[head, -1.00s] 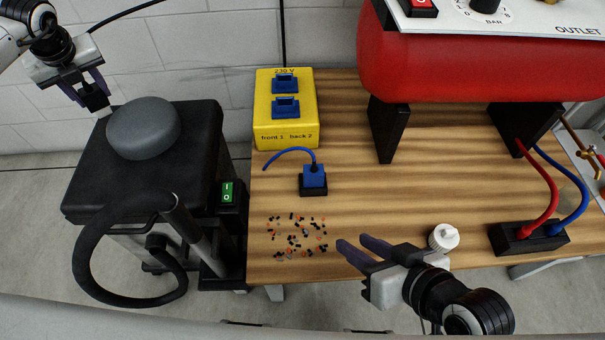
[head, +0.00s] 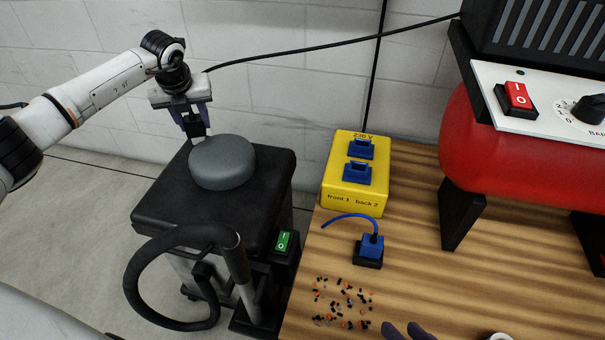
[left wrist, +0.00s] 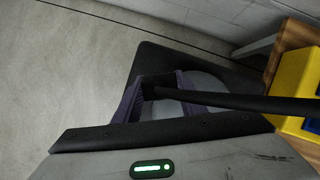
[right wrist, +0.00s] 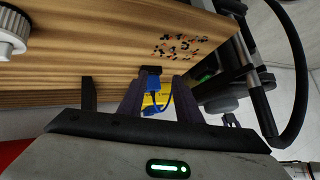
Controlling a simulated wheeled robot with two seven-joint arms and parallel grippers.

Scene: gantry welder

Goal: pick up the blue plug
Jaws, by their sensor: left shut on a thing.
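The blue plug (head: 372,246) sits upright on a small black block (head: 368,261) on the wooden table, its short blue cable curving to the left. In the right wrist view the blue plug (right wrist: 152,83) shows beyond and between my fingers. My right gripper (right wrist: 158,95) is open and empty, apart from the plug; only its fingertips (head: 408,331) show at the bottom edge of the head view. My left gripper (head: 195,122) is shut on the end of a black cable (head: 330,46), above the back left of the grey disc (head: 222,163). The left wrist view shows the cable (left wrist: 250,102) too.
A yellow box (head: 340,196) with blue sockets stands behind the plug. Small scattered bits (head: 343,303) lie in front of it. A red tank (head: 520,155) on black legs stands at the right. A black cart (head: 165,215) with a hose stands left of the table.

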